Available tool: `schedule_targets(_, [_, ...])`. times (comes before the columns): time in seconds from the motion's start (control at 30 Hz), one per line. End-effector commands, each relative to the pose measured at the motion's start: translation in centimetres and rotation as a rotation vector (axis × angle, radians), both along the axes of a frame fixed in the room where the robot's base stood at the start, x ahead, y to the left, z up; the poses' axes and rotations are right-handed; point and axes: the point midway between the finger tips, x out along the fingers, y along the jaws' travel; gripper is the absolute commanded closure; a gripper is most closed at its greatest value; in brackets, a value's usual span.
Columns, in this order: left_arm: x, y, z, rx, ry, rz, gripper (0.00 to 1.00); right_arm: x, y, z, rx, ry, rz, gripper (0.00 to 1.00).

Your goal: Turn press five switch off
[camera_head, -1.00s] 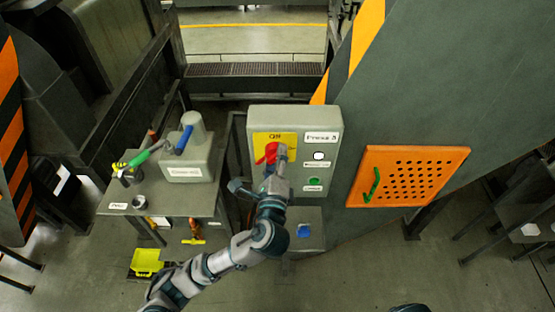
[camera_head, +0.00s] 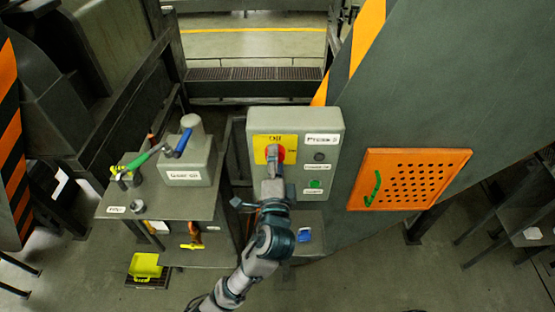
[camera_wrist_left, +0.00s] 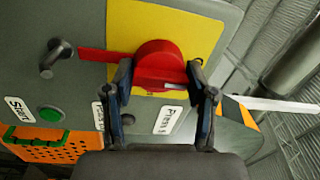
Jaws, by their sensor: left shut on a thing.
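The Press 5 switch is a round red knob (camera_head: 281,153) on a yellow plate (camera_head: 260,142) on a grey-green control box (camera_head: 334,125). In the head view my left gripper (camera_head: 273,158) covers most of the knob. In the left wrist view the red knob (camera_wrist_left: 158,62) sits between the two fingers of my left gripper (camera_wrist_left: 160,82), which is shut on it. A thin red bar runs left from the knob across the yellow plate (camera_wrist_left: 190,22). The round indicator (camera_head: 319,157) on the box is dark. My right gripper is not in view.
A green button (camera_head: 315,184) sits below the indicator. An orange perforated panel (camera_head: 408,178) with a green handle is at the right. A table (camera_head: 190,206) with a lever unit (camera_head: 199,166) stands at the left.

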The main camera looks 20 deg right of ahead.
Motion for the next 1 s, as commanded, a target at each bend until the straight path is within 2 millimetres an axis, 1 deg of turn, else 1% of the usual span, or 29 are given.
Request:
schedule_targets(0.03, [0.16, -0.03, -1.09, 0.001, 0.025, 0.003, 0.78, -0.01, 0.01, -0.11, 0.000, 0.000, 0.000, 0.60])
schedule_targets(0.5, [0.17, -0.16, -1.21, -0.009, 0.031, 0.002, 0.79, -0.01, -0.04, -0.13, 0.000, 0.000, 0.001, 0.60])
schedule_targets(0.53, [0.17, -0.16, -1.22, -0.009, 0.031, 0.001, 0.41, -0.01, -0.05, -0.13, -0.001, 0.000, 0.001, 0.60])
schedule_targets(0.57, [0.17, -0.17, -1.22, -0.009, 0.031, 0.001, 0.34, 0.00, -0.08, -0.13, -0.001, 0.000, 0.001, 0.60])
schedule_targets(0.6, [0.16, -0.16, -1.18, -0.009, 0.030, 0.002, 0.24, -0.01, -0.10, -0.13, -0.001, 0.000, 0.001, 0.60])
schedule_targets(0.63, [0.15, -0.16, -1.14, -0.010, 0.029, 0.002, 0.21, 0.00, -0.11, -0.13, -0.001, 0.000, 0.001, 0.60])
schedule_targets(1.0, [-0.23, -0.14, -0.55, -0.015, 0.018, 0.001, 0.21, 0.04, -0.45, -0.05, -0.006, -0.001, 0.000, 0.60])
